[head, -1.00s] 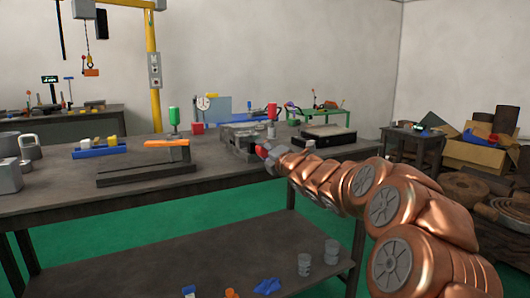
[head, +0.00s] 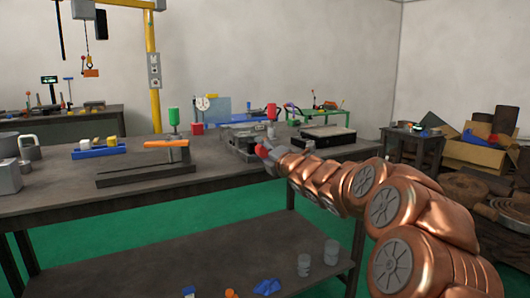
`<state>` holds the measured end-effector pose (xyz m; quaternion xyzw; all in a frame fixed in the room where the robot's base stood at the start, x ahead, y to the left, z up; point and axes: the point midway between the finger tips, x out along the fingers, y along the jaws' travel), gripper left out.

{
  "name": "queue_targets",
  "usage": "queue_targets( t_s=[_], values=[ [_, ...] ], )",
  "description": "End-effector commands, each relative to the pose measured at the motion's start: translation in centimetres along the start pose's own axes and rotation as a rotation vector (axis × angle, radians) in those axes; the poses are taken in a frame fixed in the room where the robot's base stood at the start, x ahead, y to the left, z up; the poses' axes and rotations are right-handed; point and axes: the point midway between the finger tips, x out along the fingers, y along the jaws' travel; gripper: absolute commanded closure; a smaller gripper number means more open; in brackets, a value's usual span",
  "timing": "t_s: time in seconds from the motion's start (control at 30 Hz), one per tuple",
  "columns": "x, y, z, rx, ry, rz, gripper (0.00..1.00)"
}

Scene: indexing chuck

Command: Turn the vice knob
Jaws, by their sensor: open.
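A grey metal vice-like block (head: 240,136) sits on the near workbench, just left of and behind the tip of my arm. My gripper (head: 264,152) is small in the head view, reaching in from the right at the block's near right side. It is open, with a red patch at its tip. I cannot tell whether it touches anything. The vice knob is not clearly made out; it may be hidden behind my gripper.
The workbench (head: 60,200) also bears a dark base with an orange bar (head: 166,144), a green-topped tool (head: 174,117), a blue tray (head: 98,150) and a dark flat box (head: 325,135). A red-topped upright part (head: 271,110) stands behind my gripper.

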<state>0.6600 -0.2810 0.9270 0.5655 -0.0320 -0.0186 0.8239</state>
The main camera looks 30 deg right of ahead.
Motion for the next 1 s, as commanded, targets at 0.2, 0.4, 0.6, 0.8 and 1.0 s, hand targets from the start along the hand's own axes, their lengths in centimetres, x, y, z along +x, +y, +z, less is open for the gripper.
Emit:
queue_targets(
  t_s=[0.2, 0.4, 0.6, 0.8, 1.0],
  values=[
    [-1.8, -0.2, 0.0, 0.001, 0.0, -0.004, 0.28],
    [-4.4, 0.0, 0.2, 0.0, -0.003, 0.0, 0.28],
    [-6.5, 0.0, 0.1, 0.0, -0.003, -0.001, 0.28],
    [-7.7, 0.0, 0.2, -0.002, -0.003, -0.001, 0.28],
    [-7.9, 0.0, 0.1, 0.0, -0.002, -0.001, 0.28]
  ],
)
